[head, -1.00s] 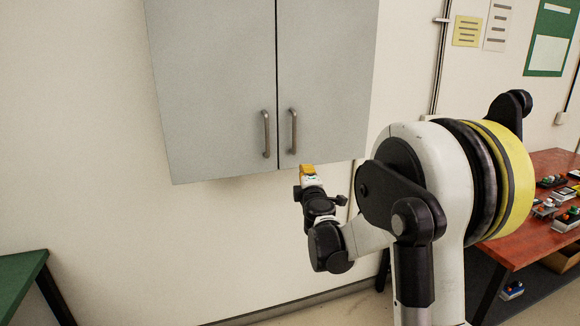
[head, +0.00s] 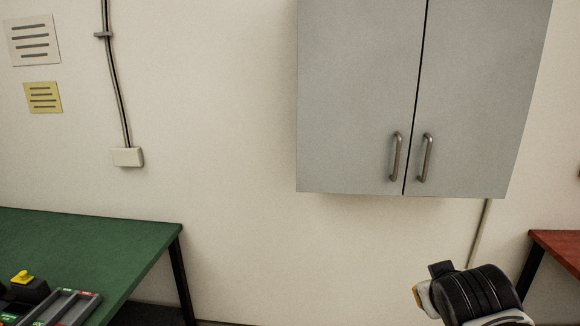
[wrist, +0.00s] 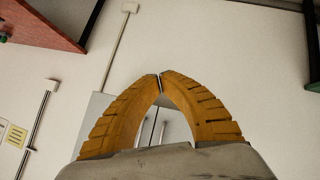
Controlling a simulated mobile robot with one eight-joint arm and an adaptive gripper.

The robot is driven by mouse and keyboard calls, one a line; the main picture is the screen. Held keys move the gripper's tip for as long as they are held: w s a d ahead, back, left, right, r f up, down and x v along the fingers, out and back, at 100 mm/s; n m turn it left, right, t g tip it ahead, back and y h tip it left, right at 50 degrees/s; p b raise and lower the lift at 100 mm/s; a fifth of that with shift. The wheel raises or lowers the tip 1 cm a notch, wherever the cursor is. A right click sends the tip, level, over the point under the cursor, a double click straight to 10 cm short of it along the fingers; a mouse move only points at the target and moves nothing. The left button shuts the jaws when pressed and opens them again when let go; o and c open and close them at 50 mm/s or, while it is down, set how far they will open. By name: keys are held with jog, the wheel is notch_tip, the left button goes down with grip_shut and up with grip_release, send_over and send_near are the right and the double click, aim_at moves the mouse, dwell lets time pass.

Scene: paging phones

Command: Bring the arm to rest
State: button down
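My gripper (wrist: 160,80) shows in the wrist view with its two yellow ridged fingers arched together and their tips meeting. Nothing is held between them; wall and part of the grey cabinet show through the gap. In the head view only a dark and white part of my arm shows at the lower right, below the wall cabinet, and the gripper's fingers cannot be made out there.
The grey two-door cabinet (head: 360,90) hangs on the wall, its doors shut. A green table (head: 110,235) with a grey tray (head: 62,308) and a yellow-topped device (head: 24,284) stands at left. A red table (head: 558,245) edges in at right. Bare wall lies between.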

jog(key=s+a+f+g+y, duration=0.1)
jog(key=s+a+f+y, duration=0.1)
jog(key=s+a+f, duration=0.1)
jog(key=s+a+f+m+g+y, duration=0.1)
jog(key=s+a+f, duration=0.2)
jog(key=s+a, duration=0.3)
jog(key=shift+s+y, duration=0.4)
jog(key=shift+s, duration=0.3)
